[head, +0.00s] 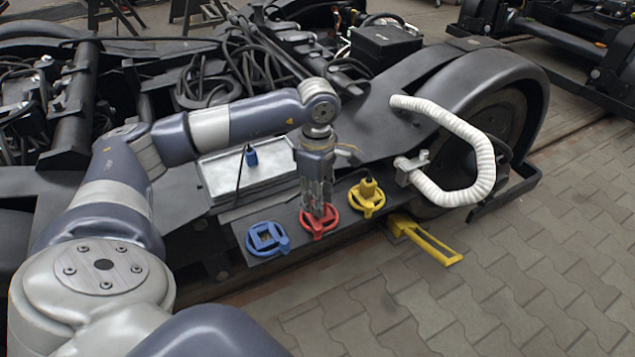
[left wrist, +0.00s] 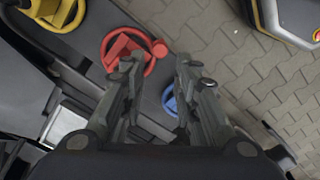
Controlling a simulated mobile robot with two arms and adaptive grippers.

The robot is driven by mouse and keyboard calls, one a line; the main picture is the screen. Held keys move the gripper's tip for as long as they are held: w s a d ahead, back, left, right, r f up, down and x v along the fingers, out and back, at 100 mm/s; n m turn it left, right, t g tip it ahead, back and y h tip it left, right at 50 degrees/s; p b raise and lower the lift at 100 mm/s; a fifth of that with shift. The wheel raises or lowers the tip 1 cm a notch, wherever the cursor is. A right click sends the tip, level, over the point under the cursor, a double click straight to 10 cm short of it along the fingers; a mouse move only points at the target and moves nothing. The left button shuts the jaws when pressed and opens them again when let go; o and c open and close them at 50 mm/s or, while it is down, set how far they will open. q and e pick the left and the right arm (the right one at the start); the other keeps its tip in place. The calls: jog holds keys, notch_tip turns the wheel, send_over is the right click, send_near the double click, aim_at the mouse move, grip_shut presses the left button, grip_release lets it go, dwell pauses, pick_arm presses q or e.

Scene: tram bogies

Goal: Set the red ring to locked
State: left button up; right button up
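The red ring (head: 327,226) lies flat on the dark plate of the bogie, between a blue ring (head: 267,239) and a yellow ring (head: 367,198). In the left wrist view the red ring (left wrist: 119,48) shows a raised square middle and a round knob on its rim. My left gripper (head: 318,208) points down over the red ring and hides part of it. In the left wrist view its two fingers (left wrist: 157,66) are apart, with the knob showing just beyond the gap; I cannot tell whether they touch it. No lock marking is readable. My right gripper is not in view.
A yellow lever (head: 428,242) sticks out from the plate's edge. A white hose (head: 470,195) loops at the right. A metal tray (head: 225,178) with a blue-ended cable (head: 251,157) lies behind the rings. The paved floor in front is clear.

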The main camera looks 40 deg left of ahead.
pick_arm(q)
jog(key=shift+r, duration=1.5)
